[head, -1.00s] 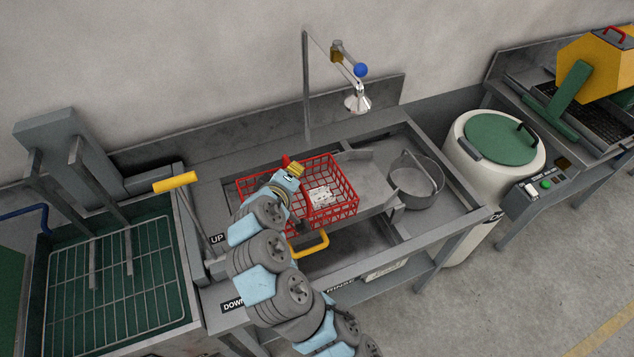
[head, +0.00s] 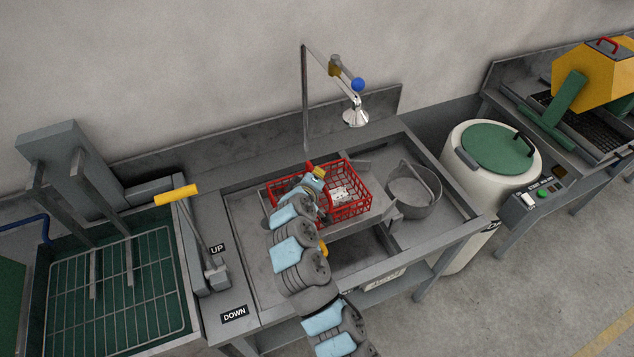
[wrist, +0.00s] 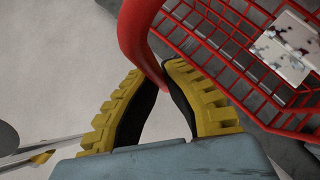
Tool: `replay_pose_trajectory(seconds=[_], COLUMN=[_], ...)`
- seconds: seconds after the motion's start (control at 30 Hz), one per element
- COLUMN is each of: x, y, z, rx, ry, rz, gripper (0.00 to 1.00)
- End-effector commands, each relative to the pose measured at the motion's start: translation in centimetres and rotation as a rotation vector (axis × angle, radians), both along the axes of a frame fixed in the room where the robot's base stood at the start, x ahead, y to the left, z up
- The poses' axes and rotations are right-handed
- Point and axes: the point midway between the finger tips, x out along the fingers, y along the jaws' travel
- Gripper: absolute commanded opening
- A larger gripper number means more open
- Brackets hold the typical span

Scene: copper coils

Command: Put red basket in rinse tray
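The red wire basket (head: 352,207) is at the middle of the sink bench, over the grey rinse tray (head: 362,222). White parts with dark spots (head: 341,194) lie in it. I cannot tell whether the basket rests on the tray or hangs just above it. In the wrist view, my yellow fingers (wrist: 154,76) close around the red handle (wrist: 140,40) of the basket, whose mesh shows at the right. My arm hides part of the tray's left side.
A grey bucket (head: 412,198) stands right of the basket. A shower head (head: 355,114) hangs behind it. A lever with a yellow grip (head: 177,194) and a green tank with a wire rack (head: 118,285) are at left. A white drum with a green lid (head: 500,148) stands at right.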

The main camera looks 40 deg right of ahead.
Motion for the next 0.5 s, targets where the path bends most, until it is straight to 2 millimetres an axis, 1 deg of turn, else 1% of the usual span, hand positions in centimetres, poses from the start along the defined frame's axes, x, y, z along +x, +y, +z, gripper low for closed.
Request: replay_pose_trajectory(seconds=[0.17,0.4,0.5], x=[0.2,0.3,0.3], y=[-0.5,-0.6,-0.6], z=[-0.5,-3.6,-3.7], rx=[-0.002,0.000,-0.002], ry=[-0.002,0.000,-0.002], rz=[0.001,0.002,0.003], gripper=[0.00,0.00,0.00])
